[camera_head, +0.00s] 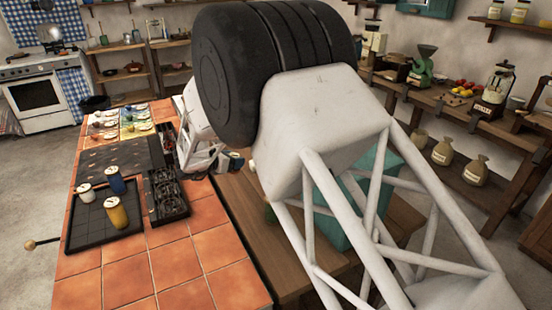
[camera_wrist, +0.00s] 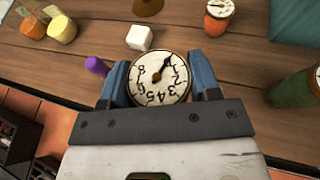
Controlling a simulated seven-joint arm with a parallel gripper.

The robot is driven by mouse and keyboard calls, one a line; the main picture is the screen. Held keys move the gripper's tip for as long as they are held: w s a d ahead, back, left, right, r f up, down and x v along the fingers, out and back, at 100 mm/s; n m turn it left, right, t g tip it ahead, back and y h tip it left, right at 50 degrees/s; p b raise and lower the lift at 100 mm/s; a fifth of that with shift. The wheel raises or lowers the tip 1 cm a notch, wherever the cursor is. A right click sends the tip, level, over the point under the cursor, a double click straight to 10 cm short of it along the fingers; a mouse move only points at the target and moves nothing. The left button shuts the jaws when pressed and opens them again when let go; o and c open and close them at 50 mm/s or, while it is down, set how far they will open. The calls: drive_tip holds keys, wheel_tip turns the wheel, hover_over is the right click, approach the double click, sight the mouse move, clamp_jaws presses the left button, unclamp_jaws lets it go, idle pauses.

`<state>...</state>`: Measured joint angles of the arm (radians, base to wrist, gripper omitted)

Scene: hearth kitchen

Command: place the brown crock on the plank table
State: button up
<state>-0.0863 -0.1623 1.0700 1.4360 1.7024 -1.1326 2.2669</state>
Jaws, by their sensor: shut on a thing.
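My gripper (camera_wrist: 163,88) shows in the wrist view with its two blue fingers shut on the sides of a round thing, which I take for the brown crock (camera_wrist: 160,79). Its pale top bears a clock-like dial inside a dark brown rim; its sides and base are hidden. The plank table (camera_wrist: 200,58) lies beneath and beyond it. I cannot tell whether the crock touches the planks. In the head view the plank table (camera_head: 245,218) shows right of the tiled counter, partly behind my arm. My fingers and the crock cannot be made out there.
Near the crock are a purple thing (camera_wrist: 96,66) just left, a white block (camera_wrist: 139,37), an orange dial-topped jar (camera_wrist: 220,16), yellow-orange jars (camera_wrist: 62,29) and a green cylinder (camera_wrist: 293,91). A teal box (camera_head: 375,190) stands behind my arm.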

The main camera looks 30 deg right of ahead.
drive_tip(key=shift+s+d+f+m+g, duration=0.1)
drive_tip(key=shift+s+d+m+g, duration=0.25)
drive_tip(key=shift+d, duration=0.4)
drive_tip(key=shift+s+d+m+g, duration=0.25)
drive_tip(key=shift+s+d+g, duration=0.1)
drive_tip(key=shift+d, duration=0.4)
drive_tip(key=shift+w, duration=0.1)
drive_tip(key=shift+f, duration=3.15)
drive_tip(key=shift+f, duration=0.1)
drive_tip(key=shift+f, duration=1.8)
drive_tip(key=shift+f, duration=0.1)
drive_tip(key=o, duration=1.1)
drive_tip(key=shift+c, duration=0.2)
